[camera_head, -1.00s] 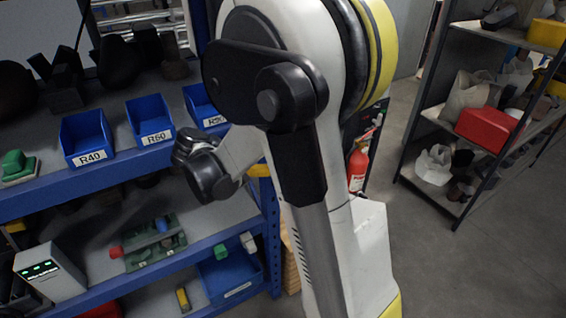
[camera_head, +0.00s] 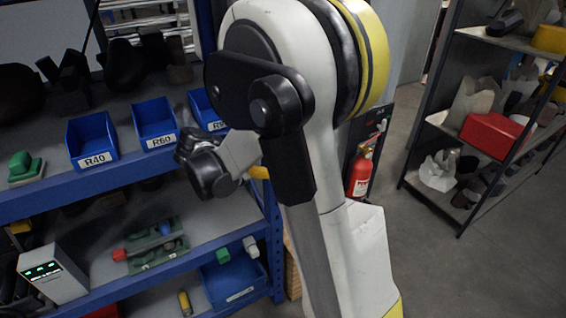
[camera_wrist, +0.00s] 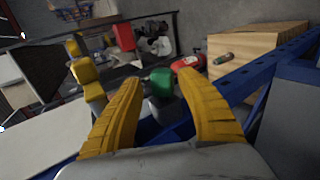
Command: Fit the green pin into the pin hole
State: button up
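The green pin (camera_head: 222,255) is in the blue bin (camera_head: 239,294) on the lower shelf, beside a pale pin (camera_head: 251,246). A fixture (camera_head: 150,245) with green, red and blue parts lies on the shelf to the left; I cannot make out the pin hole. My gripper (camera_wrist: 160,76) has yellow fingers spread apart in the wrist view. A green-headed piece (camera_wrist: 160,83) shows between the fingertips, with gaps on both sides; it looks like the green pin, but I cannot be sure.
Blue bins labelled R40 (camera_head: 92,141) and R60 (camera_head: 155,123) stand on the upper shelf. A grey box with green lights (camera_head: 52,274) is at lower left. A red fire extinguisher (camera_head: 361,174) stands behind my arm. Open floor (camera_head: 460,270) lies to the right.

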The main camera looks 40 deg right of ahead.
jog(key=shift+w, duration=0.15)
jog(key=v, duration=1.2)
